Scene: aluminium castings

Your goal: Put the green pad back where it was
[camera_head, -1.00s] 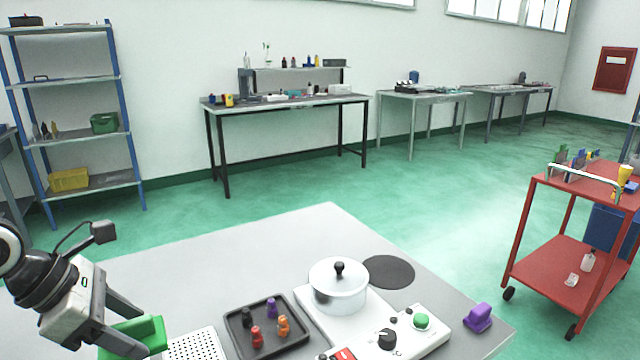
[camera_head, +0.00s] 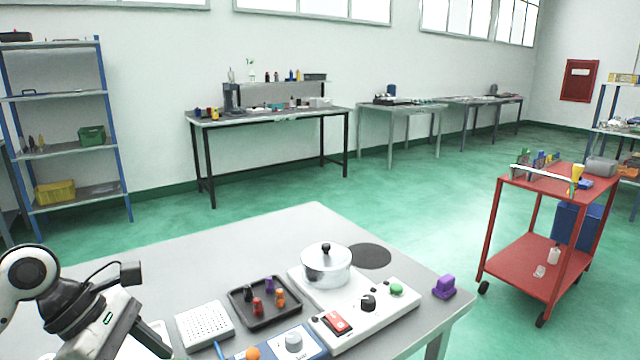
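My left gripper (camera_head: 138,345) is at the lower left, pointing down over the near left part of the grey table (camera_head: 250,240). Its fingertips are partly cut off by the frame's bottom edge, so its opening is unclear. No green pad shows in this view; it may be hidden behind the gripper or below the frame. A pale flat thing (camera_head: 158,330) shows beside the fingers, partly covered. My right gripper is not in view.
Right of the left gripper stand a white perforated block (camera_head: 205,325), a black tray (camera_head: 240,312) with several small pegs, a blue box (camera_head: 312,336) with knobs, and a white hotplate unit (camera_head: 385,312) bearing a lidded pot (camera_head: 326,266). A purple block (camera_head: 444,287) sits near the right edge.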

